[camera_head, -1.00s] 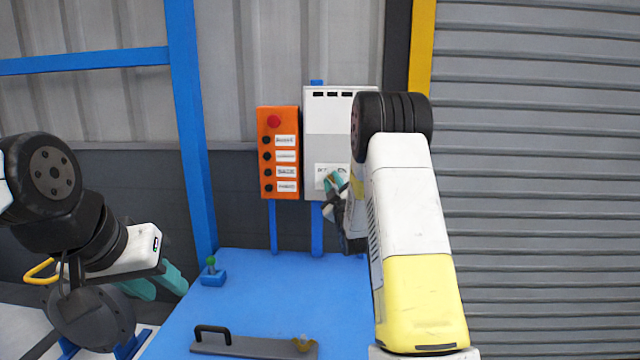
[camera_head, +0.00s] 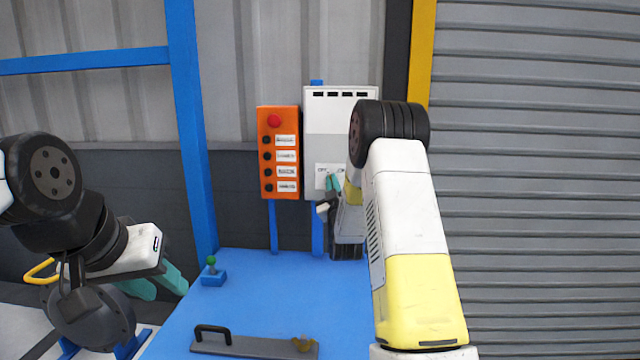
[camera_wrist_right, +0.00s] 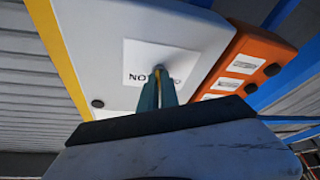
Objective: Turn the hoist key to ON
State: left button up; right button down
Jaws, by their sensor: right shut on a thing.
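The hoist key (camera_wrist_right: 159,69) is on the white label plate of the grey-white box (camera_head: 340,118). Only a small grey bit of it shows at my right fingertips; the rest is hidden between them. My right gripper (camera_head: 333,183) is shut on the key, its teal fingers close together against the label, as the right wrist view (camera_wrist_right: 158,88) also shows. The lettering beside the key is partly covered, so I cannot tell the key's position. My left gripper (camera_head: 160,282) is open and empty, low at the left, away from the box.
An orange button box (camera_head: 267,152) with a red button hangs just left of the white box. Below is a blue table (camera_head: 260,290) with a green-topped joystick (camera_head: 212,272) and a grey handled plate (camera_head: 240,346). A ribbed shutter (camera_head: 540,150) fills the right.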

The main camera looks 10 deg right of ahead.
jog(key=m+g+h, duration=0.1)
jog(key=m+h, duration=0.2)
jog(key=m, duration=0.3)
jog(key=m+g+h, duration=0.1)
jog(key=m+h, duration=0.2)
jog(key=m, duration=0.4)
jog(key=m+g+h, duration=0.1)
jog(key=m+h, duration=0.2)
jog(key=m, duration=0.3)
jog(key=shift+w+a+f+m+g, duration=0.1)
jog(key=shift+a+m+g, duration=0.25)
jog(key=shift+m+g, duration=0.05)
jog(key=c, duration=1.6)
grip_release()
jog(key=shift+m, duration=0.3)
jog(key=v, duration=0.7)
jog(key=shift+s+a, duration=0.2)
jog(key=shift+s, duration=0.15)
